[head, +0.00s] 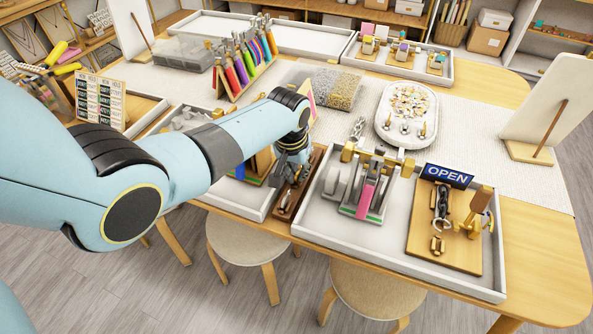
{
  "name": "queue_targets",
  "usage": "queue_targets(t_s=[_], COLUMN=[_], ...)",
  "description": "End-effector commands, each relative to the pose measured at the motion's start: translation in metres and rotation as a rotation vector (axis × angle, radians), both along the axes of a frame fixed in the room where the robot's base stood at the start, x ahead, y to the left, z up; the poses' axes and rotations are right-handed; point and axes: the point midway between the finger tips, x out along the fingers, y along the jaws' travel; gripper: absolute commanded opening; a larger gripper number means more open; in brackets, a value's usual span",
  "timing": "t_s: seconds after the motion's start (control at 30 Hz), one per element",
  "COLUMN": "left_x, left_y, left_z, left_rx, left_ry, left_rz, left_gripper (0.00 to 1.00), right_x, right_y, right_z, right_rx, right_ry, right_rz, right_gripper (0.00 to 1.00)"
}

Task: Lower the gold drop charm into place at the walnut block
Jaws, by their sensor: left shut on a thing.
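My left gripper (292,170) points down just above the walnut block (287,209), a dark brown piece at the front edge of the table. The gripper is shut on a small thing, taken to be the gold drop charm. The charm is hidden by the fingers and too small to make out. I cannot tell whether it touches the block. My left arm covers part of the area behind the block. My right gripper is not in view.
A white tray (345,252) with a grey and pink tool holder, an OPEN sign (449,175) and a wooden stand lies right of the gripper. A white oval tray (382,128) of gold charms lies behind. The beige mat (478,151) is clear toward the right.

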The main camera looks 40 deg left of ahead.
Motion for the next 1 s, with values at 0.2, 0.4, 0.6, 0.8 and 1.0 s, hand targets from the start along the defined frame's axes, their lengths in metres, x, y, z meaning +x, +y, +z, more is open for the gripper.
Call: queue_targets(t_s=[0.2, 0.4, 0.6, 0.8, 1.0], left_x=[0.0007, 0.0006, 0.0005, 0.0004, 0.0002], left_y=[-0.0002, -0.0001, -0.0001, -0.0001, -0.0002], left_z=[-0.0021, -0.0031, -0.0031, -0.0032, -0.0032], left_rx=[0.0, 0.0, 0.0, 0.0, 0.0], left_ry=[-0.001, -0.001, -0.001, 0.0, 0.0], left_rz=[0.0, 0.0, 0.0, 0.0, 0.0], left_gripper=[0.0, 0.0, 0.15, 0.34, 0.34], right_x=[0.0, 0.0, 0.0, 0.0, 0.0], right_y=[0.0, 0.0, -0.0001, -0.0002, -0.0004], right_z=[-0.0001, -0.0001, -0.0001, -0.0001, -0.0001], right_rx=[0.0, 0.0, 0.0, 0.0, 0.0], right_ry=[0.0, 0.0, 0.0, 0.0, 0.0], right_rz=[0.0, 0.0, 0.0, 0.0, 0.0], right_gripper=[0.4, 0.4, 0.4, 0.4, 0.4])
